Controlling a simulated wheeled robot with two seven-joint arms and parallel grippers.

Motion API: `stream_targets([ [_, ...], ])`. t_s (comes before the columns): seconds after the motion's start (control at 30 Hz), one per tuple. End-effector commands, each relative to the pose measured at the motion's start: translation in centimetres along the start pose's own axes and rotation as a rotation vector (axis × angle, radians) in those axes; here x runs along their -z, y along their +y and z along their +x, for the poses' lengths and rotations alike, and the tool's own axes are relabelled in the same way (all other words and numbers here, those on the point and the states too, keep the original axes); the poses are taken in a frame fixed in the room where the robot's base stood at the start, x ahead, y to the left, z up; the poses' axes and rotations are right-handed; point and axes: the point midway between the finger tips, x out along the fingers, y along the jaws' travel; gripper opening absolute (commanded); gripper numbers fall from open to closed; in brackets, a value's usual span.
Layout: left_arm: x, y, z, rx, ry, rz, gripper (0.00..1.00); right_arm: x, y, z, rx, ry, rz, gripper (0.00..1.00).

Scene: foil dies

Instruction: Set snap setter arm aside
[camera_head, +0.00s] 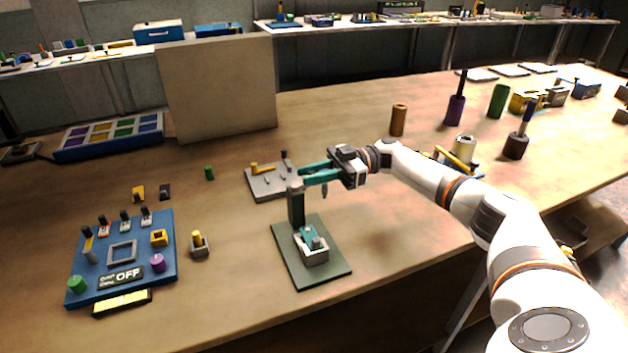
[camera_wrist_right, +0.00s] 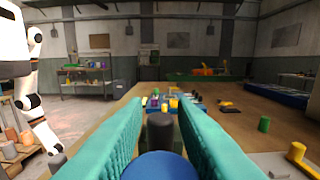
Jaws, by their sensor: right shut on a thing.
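The snap setter has a dark green base plate (camera_head: 283,262), an upright dark post (camera_head: 296,208) and a pale block with a teal top (camera_head: 313,250) on the plate. My right gripper (camera_head: 307,176) is level above the plate, its teal fingertips near the top of the post. It is shut on the snap setter arm, mostly hidden by the fingers; a dark tip hangs below them (camera_head: 324,191). In the right wrist view, a blue rounded part (camera_wrist_right: 160,167) lies between the fingers, with a dark upright cylinder beyond it. My left gripper is not in view.
A grey plate with a yellow part (camera_head: 262,180) lies just behind the setter. The table right of the base is clear.

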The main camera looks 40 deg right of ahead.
Motion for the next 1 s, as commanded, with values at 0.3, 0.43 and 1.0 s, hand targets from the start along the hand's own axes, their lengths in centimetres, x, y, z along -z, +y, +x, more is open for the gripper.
stream_targets([
  [0.3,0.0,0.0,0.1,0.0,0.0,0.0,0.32,-0.1,0.0,0.1,-0.004,-0.001,-0.001,0.0],
  [0.43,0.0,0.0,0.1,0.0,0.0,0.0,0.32,-0.1,0.0,0.1,-0.004,-0.001,-0.001,0.31],
  [1.0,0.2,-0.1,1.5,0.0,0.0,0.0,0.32,0.3,-0.2,-4.2,0.002,-0.001,-0.002,0.31],
])
